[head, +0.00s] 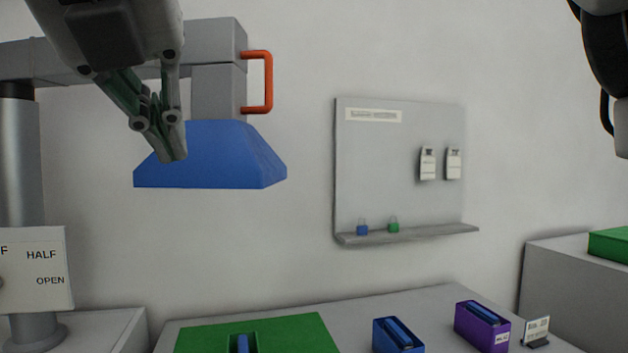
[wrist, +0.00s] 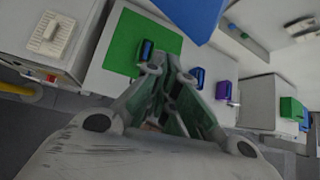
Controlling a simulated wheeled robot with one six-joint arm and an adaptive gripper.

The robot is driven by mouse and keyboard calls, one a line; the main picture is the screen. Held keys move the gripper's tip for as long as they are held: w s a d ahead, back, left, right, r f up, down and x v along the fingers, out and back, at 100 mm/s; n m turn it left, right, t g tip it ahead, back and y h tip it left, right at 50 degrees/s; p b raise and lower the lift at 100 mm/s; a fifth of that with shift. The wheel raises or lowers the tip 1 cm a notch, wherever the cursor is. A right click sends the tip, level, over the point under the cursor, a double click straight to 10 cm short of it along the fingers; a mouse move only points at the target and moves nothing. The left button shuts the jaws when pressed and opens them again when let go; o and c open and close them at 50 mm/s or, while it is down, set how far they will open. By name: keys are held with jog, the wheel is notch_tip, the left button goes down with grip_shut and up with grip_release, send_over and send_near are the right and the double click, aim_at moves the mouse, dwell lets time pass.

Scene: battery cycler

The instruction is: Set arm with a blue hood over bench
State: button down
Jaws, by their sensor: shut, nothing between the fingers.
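The blue hood (head: 215,160) hangs from a grey arm (head: 45,62) that reaches right from a round post (head: 22,160) on the left. An orange-red handle (head: 269,82) sits on the right side of the grey block above the hood. My gripper (head: 172,150) is shut and empty, in front of the hood in the head view; I cannot tell whether it touches it. In the wrist view the hood (wrist: 190,14) is at the top, beyond my gripper (wrist: 170,68). The bench (head: 290,310) stands below, with a green mat (head: 300,335) on it.
A blue holder (head: 398,338) and a purple holder (head: 482,328) stand on the bench. A sign with HALF and OPEN (head: 40,268) is on the post. A wall board (head: 400,140) holds tags and two padlocks. A grey cabinet (head: 570,290) is at right.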

aim_at(248, 183)
jog(key=w+d+f+m, duration=0.1)
jog(key=w+d+f, duration=0.1)
jog(key=w, duration=0.1)
jog(key=w+d+f+m, duration=0.1)
jog(key=w+f+m, duration=0.1)
jog(key=w, duration=0.1)
jog(key=w+d+f+m+h, duration=0.1)
jog(key=w+d+f+m, duration=0.1)
jog(key=w, duration=0.1)
jog(key=shift+w+d+f, duration=0.3)
jog(key=shift+w, duration=0.65)
jog(key=shift+w, duration=0.1)
